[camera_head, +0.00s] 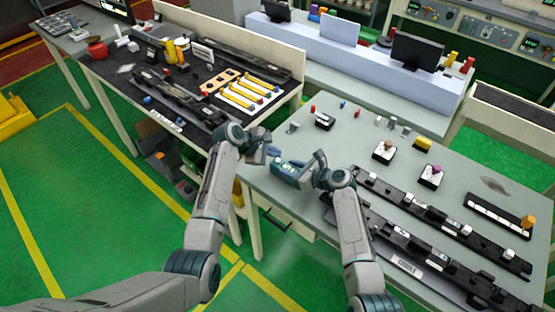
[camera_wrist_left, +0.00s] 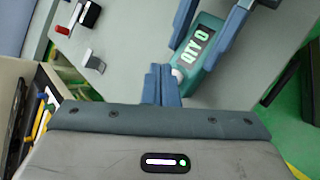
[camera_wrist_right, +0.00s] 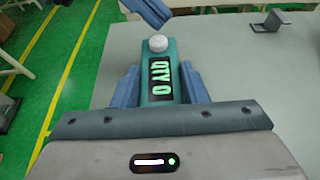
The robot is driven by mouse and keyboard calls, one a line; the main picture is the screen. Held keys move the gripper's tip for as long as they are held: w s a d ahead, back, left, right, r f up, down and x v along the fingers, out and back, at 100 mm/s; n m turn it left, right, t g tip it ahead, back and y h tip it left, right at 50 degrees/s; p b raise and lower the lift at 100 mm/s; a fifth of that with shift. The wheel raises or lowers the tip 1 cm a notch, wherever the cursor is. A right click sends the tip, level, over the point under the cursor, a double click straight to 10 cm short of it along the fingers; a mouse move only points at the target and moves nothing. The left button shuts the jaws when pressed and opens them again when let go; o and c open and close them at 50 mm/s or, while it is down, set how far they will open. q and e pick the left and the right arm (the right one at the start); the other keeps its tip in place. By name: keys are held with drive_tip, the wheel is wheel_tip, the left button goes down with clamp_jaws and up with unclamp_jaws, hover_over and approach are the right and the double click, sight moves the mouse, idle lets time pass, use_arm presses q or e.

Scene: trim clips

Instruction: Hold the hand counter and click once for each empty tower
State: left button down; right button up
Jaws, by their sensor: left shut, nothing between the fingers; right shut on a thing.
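The hand counter (camera_head: 287,173) is a teal box with a lit display. My right gripper (camera_head: 304,174) is shut on it above the grey table's left end. In the right wrist view the counter (camera_wrist_right: 160,80) shows QTY 0 and a round white button (camera_wrist_right: 158,43) at its far end. My left gripper (camera_head: 272,153) is shut and empty beside the button end; its blue fingertip (camera_wrist_right: 148,10) appears just beyond the button. The left wrist view shows its closed fingers (camera_wrist_left: 162,86) next to the counter (camera_wrist_left: 195,45). I cannot tell which things are the towers.
Black stands with coloured tops (camera_head: 384,151) (camera_head: 432,176) and a black-and-white block (camera_head: 324,121) stand on the grey table (camera_head: 330,152). Long black trim strips (camera_head: 440,222) lie along its front. A dark table (camera_head: 125,72) at left holds yellow strips (camera_head: 240,95) and more trim.

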use_arm(q)
drive_tip(key=shift+f, duration=0.2)
drive_tip(key=shift+f, duration=0.2)
drive_tip(key=shift+f, duration=0.5)
idle(0.9)
drive_tip(key=shift+r, duration=0.9)
drive_tip(key=shift+r, duration=0.1)
wheel_tip(320, 180, up, 5)
drive_tip(key=shift+f, duration=0.1)
idle(0.7)
